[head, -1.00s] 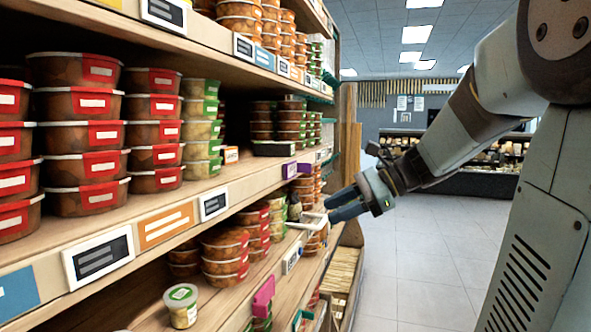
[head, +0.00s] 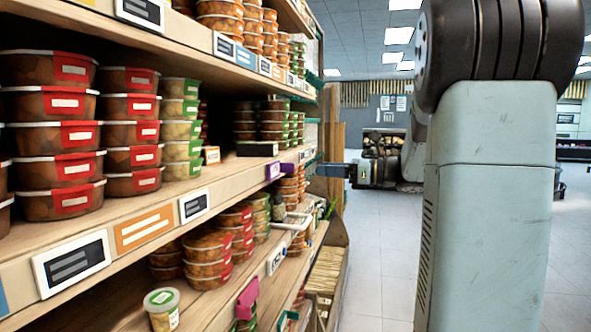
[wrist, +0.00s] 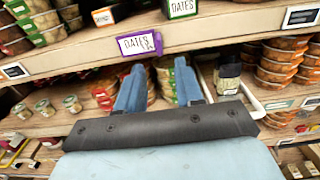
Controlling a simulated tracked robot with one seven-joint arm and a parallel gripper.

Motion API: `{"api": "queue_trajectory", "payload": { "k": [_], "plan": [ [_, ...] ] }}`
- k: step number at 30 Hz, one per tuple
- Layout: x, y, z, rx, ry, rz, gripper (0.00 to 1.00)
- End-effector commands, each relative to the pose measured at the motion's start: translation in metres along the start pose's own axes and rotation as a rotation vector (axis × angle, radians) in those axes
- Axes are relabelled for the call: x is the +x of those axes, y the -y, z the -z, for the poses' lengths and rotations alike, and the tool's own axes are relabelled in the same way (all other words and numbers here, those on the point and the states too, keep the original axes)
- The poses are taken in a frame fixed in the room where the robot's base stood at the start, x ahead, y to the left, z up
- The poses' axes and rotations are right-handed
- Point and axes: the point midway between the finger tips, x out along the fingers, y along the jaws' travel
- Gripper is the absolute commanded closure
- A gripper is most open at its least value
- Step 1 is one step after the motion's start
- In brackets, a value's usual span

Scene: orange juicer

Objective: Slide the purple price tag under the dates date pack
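The purple price tag (wrist: 139,44) reads "DATES" and sits on the front edge of the upper shelf in the wrist view. It also shows in the head view (head: 273,170). A dark green pack marked "DATES" (wrist: 180,8) stands on that shelf, above and right of the tag; a dark green pack (head: 257,149) shows above the tag in the head view. My gripper (wrist: 158,70) is open and empty, with its two blue fingers pointing at the shelf below the tag. In the head view my gripper (head: 328,170) is right of the tag, apart from it.
A small orange-and-white pack (wrist: 103,17) stands left of the dates pack. Tubs and a dark jar (wrist: 228,78) stand on the lower shelf. A white bar or frame (wrist: 258,100) is right of my fingers. The aisle floor (head: 385,260) is clear.

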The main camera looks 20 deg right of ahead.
Motion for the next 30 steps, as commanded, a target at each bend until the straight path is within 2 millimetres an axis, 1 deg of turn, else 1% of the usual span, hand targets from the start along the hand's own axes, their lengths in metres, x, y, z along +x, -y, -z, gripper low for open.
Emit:
{"api": "queue_trajectory", "payload": {
  "k": [1, 9, 15, 21, 28, 29, 30],
  "plan": [
    [0.01, -0.001, 0.0, 0.0, 0.0, -0.002, 0.64],
    [0.056, -0.001, 0.0, -0.001, -0.001, -0.002, 0.64],
    [0.078, 0.0, 0.0, -0.001, -0.001, 0.0, 0.64],
    [0.086, 0.0, 0.0, -0.001, -0.001, 0.002, 0.64],
    [0.086, 0.0, 0.0, -0.001, -0.001, 0.002, 0.64],
    [0.086, 0.0, 0.0, -0.001, -0.001, 0.002, 0.65],
    [0.086, 0.0, 0.0, -0.001, -0.001, 0.002, 0.69]
  ]
}}
